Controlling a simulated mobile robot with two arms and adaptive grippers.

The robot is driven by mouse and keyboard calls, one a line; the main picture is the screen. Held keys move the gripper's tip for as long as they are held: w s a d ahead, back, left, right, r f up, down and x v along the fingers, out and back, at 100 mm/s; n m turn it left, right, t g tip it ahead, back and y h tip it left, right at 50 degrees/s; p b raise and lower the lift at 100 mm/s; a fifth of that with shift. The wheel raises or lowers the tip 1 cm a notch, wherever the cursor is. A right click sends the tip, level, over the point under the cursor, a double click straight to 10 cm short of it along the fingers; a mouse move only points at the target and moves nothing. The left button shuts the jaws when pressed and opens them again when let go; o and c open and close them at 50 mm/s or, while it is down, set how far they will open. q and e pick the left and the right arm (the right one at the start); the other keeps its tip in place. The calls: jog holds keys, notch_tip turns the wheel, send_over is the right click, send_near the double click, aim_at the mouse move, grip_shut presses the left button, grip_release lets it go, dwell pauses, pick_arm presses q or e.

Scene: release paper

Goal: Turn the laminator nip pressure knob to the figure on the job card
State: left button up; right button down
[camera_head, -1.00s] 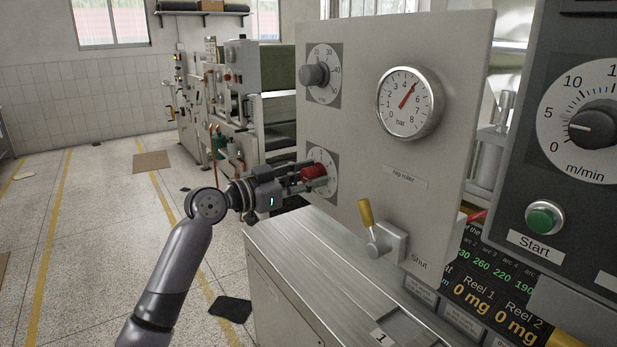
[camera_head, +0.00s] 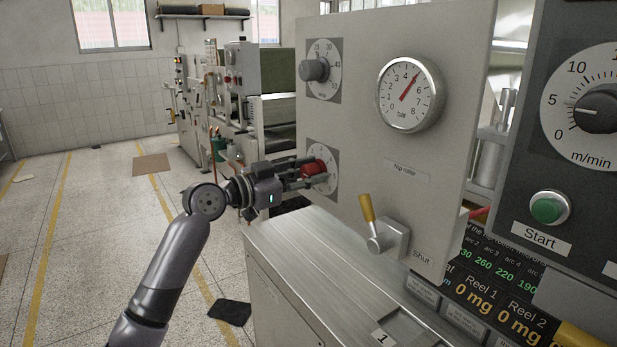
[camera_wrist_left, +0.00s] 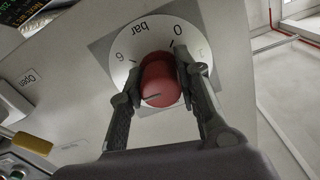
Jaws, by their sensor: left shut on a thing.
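The red knob (camera_head: 313,168) sits on a round white dial on the upright grey panel (camera_head: 350,190). In the left wrist view the red knob (camera_wrist_left: 161,82) fills the space between my fingers; its dial (camera_wrist_left: 131,48) carries "bar", 0 and 6, seen upside down. A dark line marks the knob's face. My left gripper (camera_head: 309,172) comes from the left and is shut on the knob, one finger on each side. The pressure gauge (camera_head: 410,94), in bar, has its red needle near 5. The right gripper is not in view. I see no readable job card.
Above the red knob is a grey knob (camera_head: 314,70) on another dial. A yellow-handled lever (camera_head: 367,210) stands by a "Shut" label. To the right are a speed knob (camera_head: 597,113), a green Start button (camera_head: 548,207) and a display. A metal ledge (camera_head: 310,260) runs below; floor at left is open.

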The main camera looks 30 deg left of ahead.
pick_arm(q)
jog(key=o, duration=1.1)
jog(key=shift+o, duration=0.2)
jog(key=v, duration=1.2)
